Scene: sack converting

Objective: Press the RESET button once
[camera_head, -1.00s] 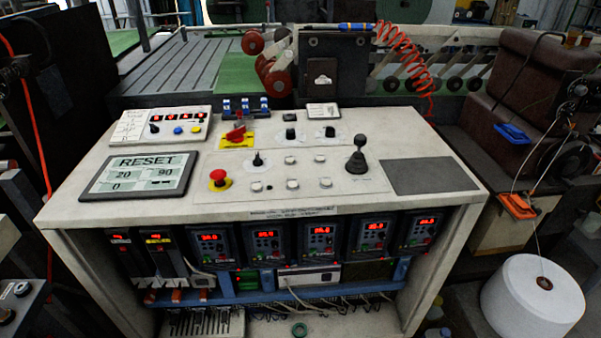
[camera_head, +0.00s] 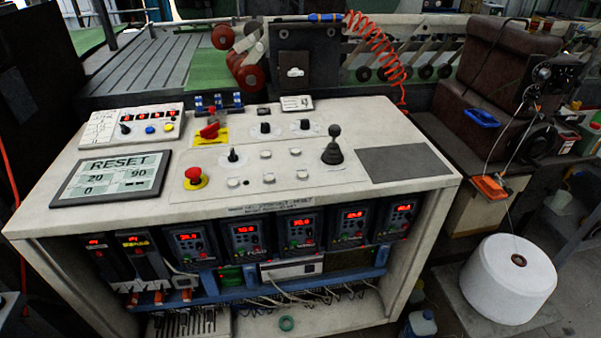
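The RESET label shows at the top of a grey-framed screen panel (camera_head: 112,178) on the left of the white console top (camera_head: 330,190). Below the word are the numbers 20, 90 and 0. A red mushroom button on a yellow base (camera_head: 194,177) sits to the right of the screen. Several small white buttons, one of them a white button (camera_head: 268,178), lie between it and a black joystick (camera_head: 333,148). A red switch on a yellow plate (camera_head: 210,132) is further back. Neither of my grippers is in view.
A control box with blue and yellow buttons (camera_head: 133,127) stands at the console's back left. Drive units with red displays (camera_head: 301,228) fill the front. A white thread cone (camera_head: 508,278) stands at the right. A grey pad (camera_head: 404,163) leaves the console's right end clear.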

